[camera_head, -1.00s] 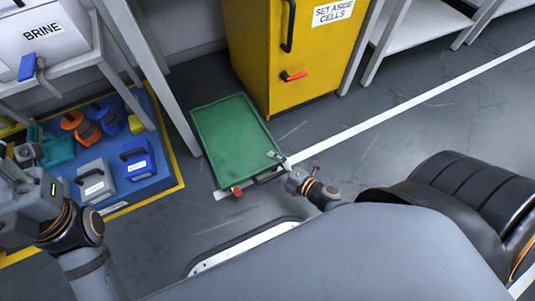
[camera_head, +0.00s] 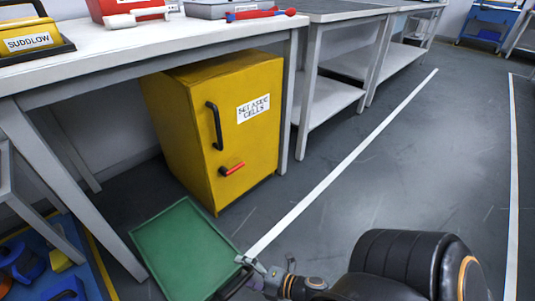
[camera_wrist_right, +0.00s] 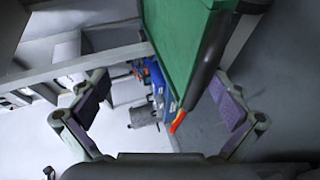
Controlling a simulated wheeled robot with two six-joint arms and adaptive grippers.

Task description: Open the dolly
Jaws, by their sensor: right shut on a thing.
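The dolly (camera_head: 185,240) is a flat green tray-like platform on the floor, in front of the yellow cabinet. Its lower end runs near the bottom edge of the head view. My right gripper (camera_head: 247,268) is at the dolly's near right corner, shut on its black handle (camera_head: 236,283). In the right wrist view the green dolly (camera_wrist_right: 185,35) rises at the top, with the black handle (camera_wrist_right: 205,75) beside the right finger of my right gripper (camera_wrist_right: 160,108). A red-orange piece (camera_wrist_right: 178,122) shows at the handle's end. My left gripper is out of view.
The yellow cabinet (camera_head: 215,130), labelled SET ASIDE CELLS, stands under a white bench (camera_head: 110,60), its door shut. A blue mat (camera_head: 40,240) with tools lies at the lower left. Open floor (camera_head: 400,170) with white lines spreads to the right.

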